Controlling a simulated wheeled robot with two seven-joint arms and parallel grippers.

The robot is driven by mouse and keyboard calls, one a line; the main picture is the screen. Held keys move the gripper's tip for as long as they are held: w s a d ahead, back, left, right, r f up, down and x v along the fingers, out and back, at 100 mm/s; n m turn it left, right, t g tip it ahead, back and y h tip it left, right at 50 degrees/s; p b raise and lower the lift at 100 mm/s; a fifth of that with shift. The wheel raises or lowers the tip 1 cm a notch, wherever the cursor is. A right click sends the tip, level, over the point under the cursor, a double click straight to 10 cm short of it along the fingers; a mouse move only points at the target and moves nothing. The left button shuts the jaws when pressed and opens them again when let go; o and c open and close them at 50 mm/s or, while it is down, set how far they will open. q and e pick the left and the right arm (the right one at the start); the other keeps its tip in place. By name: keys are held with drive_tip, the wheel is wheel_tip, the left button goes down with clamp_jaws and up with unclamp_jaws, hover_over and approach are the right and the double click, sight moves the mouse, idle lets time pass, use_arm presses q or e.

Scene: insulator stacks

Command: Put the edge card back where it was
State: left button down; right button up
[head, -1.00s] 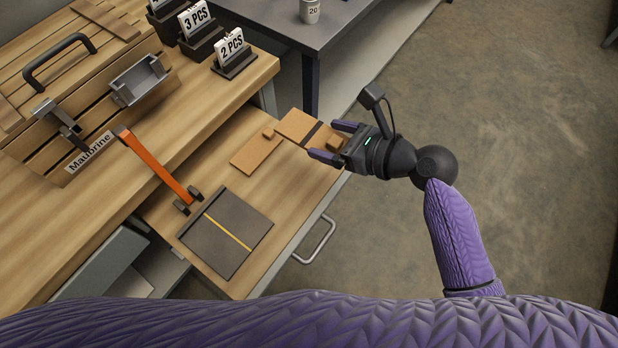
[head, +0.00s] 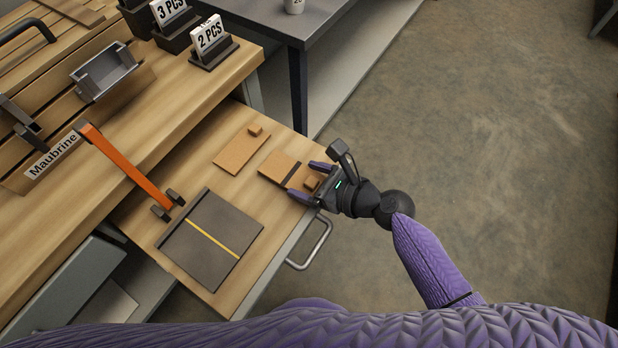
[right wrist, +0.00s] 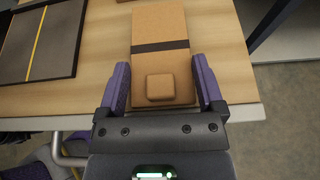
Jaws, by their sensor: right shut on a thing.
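A flat tan cardboard piece (head: 279,165) with a dark band and a small raised block lies between the fingers of my right gripper (head: 303,179); I take it as the edge card. It also shows in the right wrist view (right wrist: 160,25), with the gripper's fingers (right wrist: 161,68) along its two long sides. My right gripper is shut on it, over the pull-out board near its front right edge. I cannot tell whether the card touches the board. A plain second tan card (head: 238,152) with a small block lies to its left. My left gripper is not visible.
A dark panel with a yellow line (head: 205,255) lies on the pull-out board (head: 150,225). An orange bar (head: 130,165) slants above it. A metal handle (head: 322,245) sticks out in front. Black holders with "2 PCS" (head: 210,34) and "3 PCS" signs stand on the bench.

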drive_tip(key=shift+f+b, duration=0.35)
drive_tip(key=shift+f, duration=0.2)
drive_tip(key=o, duration=1.1)
drive_tip(key=shift+c, duration=0.2)
drive_tip(key=shift+r+p, duration=0.3)
drive_tip(key=shift+r, duration=0.1)
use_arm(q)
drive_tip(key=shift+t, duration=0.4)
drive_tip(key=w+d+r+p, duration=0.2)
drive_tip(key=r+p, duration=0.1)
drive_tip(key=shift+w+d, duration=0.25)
use_arm(e)
drive_tip(key=v, duration=1.2)
drive_tip(key=shift+r, duration=0.25)
